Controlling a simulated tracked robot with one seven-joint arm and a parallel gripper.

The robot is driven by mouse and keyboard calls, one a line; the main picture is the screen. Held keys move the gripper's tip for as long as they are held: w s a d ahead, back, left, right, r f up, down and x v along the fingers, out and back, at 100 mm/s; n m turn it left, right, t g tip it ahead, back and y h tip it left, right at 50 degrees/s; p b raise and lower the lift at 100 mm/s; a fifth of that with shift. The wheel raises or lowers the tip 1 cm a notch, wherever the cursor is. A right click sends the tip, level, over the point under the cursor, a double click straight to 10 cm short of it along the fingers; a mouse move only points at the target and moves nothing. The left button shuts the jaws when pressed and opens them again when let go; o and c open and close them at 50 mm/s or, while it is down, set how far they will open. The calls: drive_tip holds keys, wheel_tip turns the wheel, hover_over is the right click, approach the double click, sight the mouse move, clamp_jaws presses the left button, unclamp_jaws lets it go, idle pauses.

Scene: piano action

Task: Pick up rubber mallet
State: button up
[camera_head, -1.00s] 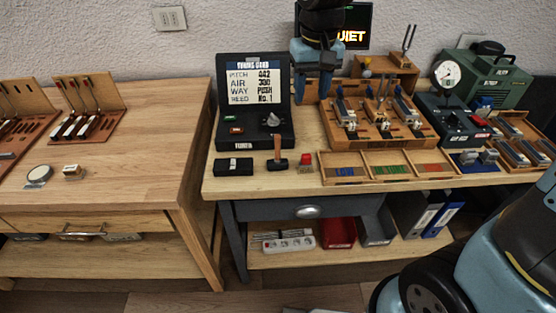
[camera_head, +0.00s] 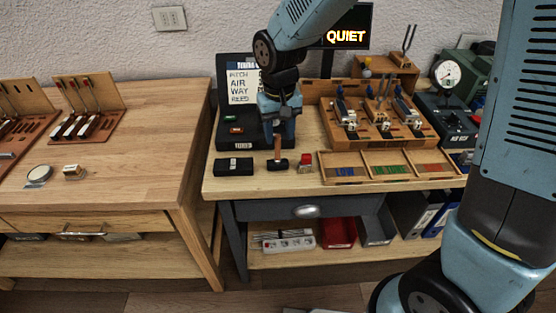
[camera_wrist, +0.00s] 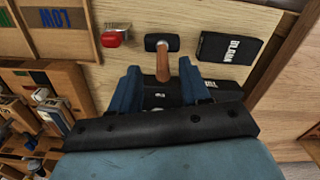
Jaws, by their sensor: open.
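The rubber mallet has a black head and a wooden handle. In the head view the mallet (camera_head: 278,164) lies near the front edge of the right bench, its handle pointing back. In the wrist view the mallet's head (camera_wrist: 163,43) is at the top centre and its handle (camera_wrist: 163,68) runs down toward my gripper. My gripper (camera_head: 279,135) is open, above and just behind the mallet in the head view. In the wrist view its two blue fingers (camera_wrist: 158,82) stand either side of the handle's line. I cannot tell whether they touch it.
A black box (camera_head: 234,167) lies left of the mallet and a red-topped block (camera_head: 305,161) right of it. A black tuning board (camera_head: 226,130) stands behind. A compartment tray (camera_head: 390,167) and a wooden rack (camera_head: 372,125) are to the right.

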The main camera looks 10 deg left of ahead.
sight(278, 161)
drive_tip(key=shift+w+a+f, duration=0.1)
drive_tip(key=shift+f, duration=1.3)
drive_tip(key=shift+a+f, duration=0.1)
drive_tip(key=shift+f, duration=1.3)
clamp_jaws()
